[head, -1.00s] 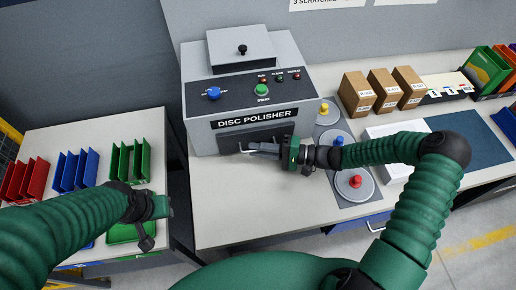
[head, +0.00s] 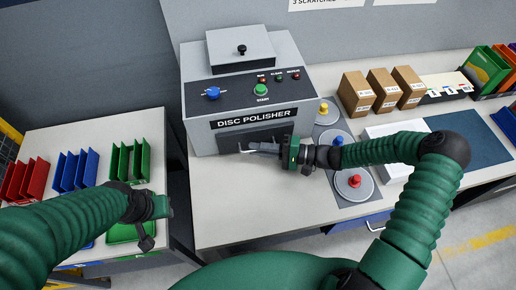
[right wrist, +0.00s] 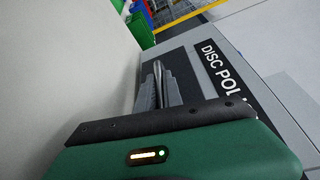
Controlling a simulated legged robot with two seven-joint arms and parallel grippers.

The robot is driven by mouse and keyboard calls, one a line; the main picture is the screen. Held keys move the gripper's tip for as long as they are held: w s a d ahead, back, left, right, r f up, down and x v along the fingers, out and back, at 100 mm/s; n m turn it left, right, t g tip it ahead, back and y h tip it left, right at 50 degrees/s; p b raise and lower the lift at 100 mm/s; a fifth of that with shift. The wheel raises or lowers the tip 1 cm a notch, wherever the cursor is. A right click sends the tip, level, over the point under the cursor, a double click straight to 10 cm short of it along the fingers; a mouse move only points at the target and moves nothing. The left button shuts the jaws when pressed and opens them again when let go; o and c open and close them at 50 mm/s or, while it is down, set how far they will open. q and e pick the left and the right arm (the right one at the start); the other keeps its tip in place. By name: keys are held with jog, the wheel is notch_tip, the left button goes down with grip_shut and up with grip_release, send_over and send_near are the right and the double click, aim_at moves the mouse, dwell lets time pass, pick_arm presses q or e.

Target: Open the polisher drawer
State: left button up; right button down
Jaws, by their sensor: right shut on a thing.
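The grey disc polisher (head: 202,101) stands on the bench, with its name label on the front. Its dark drawer front (head: 275,132) is low on that face and looks closed, partly hidden by my right gripper. My right gripper (head: 262,149) is shut on the light metal drawer handle (head: 243,151). In the right wrist view the handle (right wrist: 158,72) shows between the fingers (right wrist: 160,90), below the polisher label. My left gripper (head: 150,225) hangs over the left table near a green tray; its fingers are too unclear to judge.
Discs with yellow, blue and red knobs (head: 355,181) lie right of the polisher, close to my right forearm. Brown boxes (head: 356,93) stand behind. Red, blue and green racks (head: 130,160) are on the left table. The bench front (head: 230,215) is clear.

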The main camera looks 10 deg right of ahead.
jog(key=shift+s+f, duration=0.15)
jog(key=shift+f, duration=0.1)
jog(key=shift+s+r+p, duration=0.1)
jog(key=shift+s+p, duration=0.2)
jog(key=shift+s, duration=0.3)
jog(key=s+p, duration=0.4)
jog(key=s, duration=1.1)
jog(key=shift+s+r+p, duration=0.1)
jog(key=shift+s+p, duration=0.25)
jog(key=shift+s, duration=0.6)
jog(key=c, duration=1.7)
grip_release()
jog(key=shift+o, duration=1.1)
jog(key=shift+w+a, duration=0.1)
jog(key=shift+w, duration=0.1)
jog(key=shift+s, duration=0.1)
